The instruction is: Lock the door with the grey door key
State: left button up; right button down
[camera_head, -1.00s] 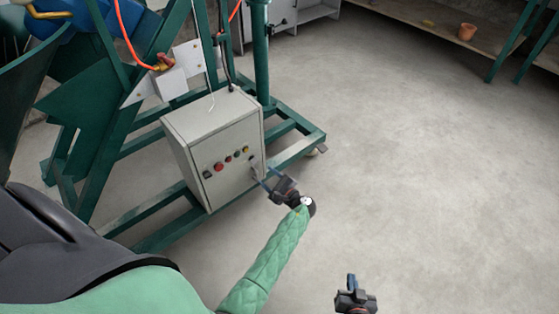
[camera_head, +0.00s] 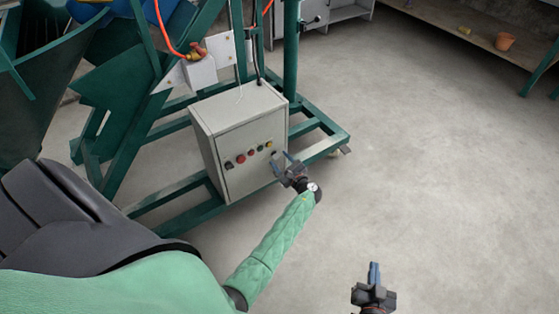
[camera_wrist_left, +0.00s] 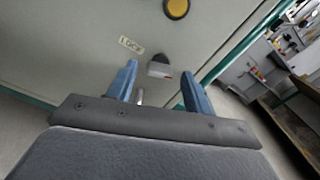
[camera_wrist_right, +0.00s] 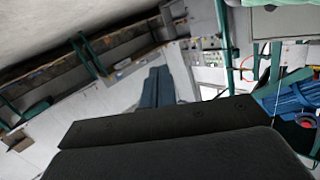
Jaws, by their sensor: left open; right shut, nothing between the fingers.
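The grey control cabinet (camera_head: 238,140) stands on the green frame, with its door facing me. In the left wrist view, the door (camera_wrist_left: 90,60) has a "LOCK" label (camera_wrist_left: 131,45). Beside the label is a dark round lock (camera_wrist_left: 160,58) with a small grey key-like piece (camera_wrist_left: 159,71) in front of it, a reddish edge on it. My left gripper (camera_head: 283,161) is open at the door's lower right; its fingers (camera_wrist_left: 154,88) lie either side of the key-like piece, apart from it in the picture. Whether the key sits in the lock is unclear. My right gripper (camera_head: 374,266) is shut and empty, away from the cabinet.
Several buttons, including a red one (camera_head: 240,159), sit on the door; a yellow button (camera_wrist_left: 176,8) is near the label. The green frame's rails (camera_head: 320,148) run beside and below the cabinet. Open concrete floor (camera_head: 430,130) lies right. A shelf with a pot (camera_head: 505,41) is behind.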

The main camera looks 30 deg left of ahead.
pick_arm(q)
jog(key=shift+w+a, duration=0.2)
jog(key=shift+a, duration=0.25)
pick_arm(e)
jog(key=shift+w+r, duration=0.15)
jog(key=shift+r, duration=0.2)
pick_arm(q)
jog(key=c, duration=1)
pick_arm(e)
jog(key=shift+f, duration=0.1)
